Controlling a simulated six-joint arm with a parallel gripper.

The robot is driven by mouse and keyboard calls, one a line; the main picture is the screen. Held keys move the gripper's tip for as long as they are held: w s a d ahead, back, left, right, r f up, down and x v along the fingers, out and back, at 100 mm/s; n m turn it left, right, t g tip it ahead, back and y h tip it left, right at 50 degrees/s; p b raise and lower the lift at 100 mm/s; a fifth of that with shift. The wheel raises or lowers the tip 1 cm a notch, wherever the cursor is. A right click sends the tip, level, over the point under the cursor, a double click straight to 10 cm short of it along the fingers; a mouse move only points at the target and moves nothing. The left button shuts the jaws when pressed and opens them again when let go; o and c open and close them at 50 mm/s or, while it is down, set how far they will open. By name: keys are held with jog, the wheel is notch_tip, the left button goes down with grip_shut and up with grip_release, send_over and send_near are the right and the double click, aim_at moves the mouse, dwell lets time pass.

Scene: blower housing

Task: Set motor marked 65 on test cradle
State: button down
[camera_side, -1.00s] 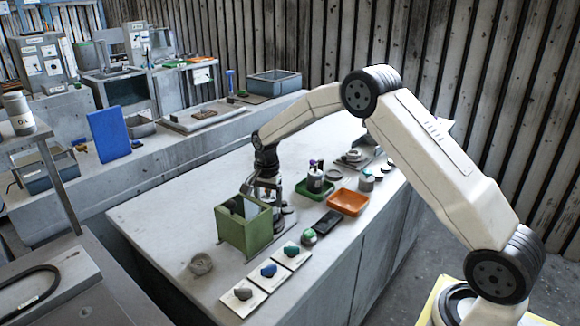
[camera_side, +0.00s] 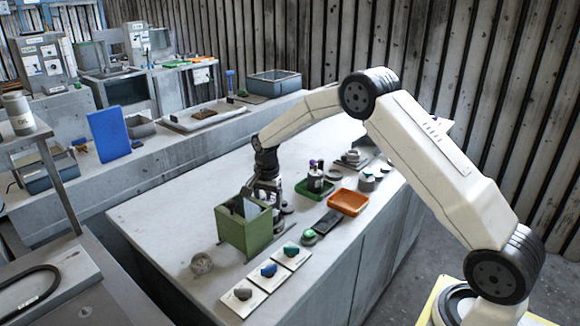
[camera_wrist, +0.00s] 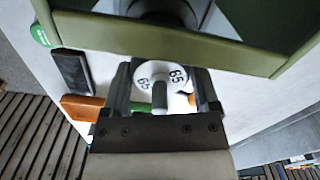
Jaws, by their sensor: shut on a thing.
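My gripper (camera_wrist: 160,92) is shut on the motor marked 65 (camera_wrist: 148,74), whose white face carries the number twice around a grey shaft stub. In the side view my gripper (camera_side: 266,190) is low over the bench, just behind the green box (camera_side: 244,228). The box and the fingers mostly hide the motor there. In the wrist view the green box's rim (camera_wrist: 170,42) crosses just above the motor. I cannot tell how far apart they are. I cannot identify the test cradle with certainty in either view.
The bench (camera_side: 165,215) holds an orange tray (camera_side: 348,203), a green tray (camera_side: 315,188), a dark flat block (camera_side: 328,222) and a green-topped round piece (camera_side: 309,237). Several white cards with coloured pieces lie in front, near a small round dish (camera_side: 201,263). The left bench surface is clear.

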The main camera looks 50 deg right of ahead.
jog(key=shift+f, duration=0.65)
dwell(0.9)
grip_release()
jog(key=shift+f, duration=0.1)
jog(key=shift+r, duration=3.8)
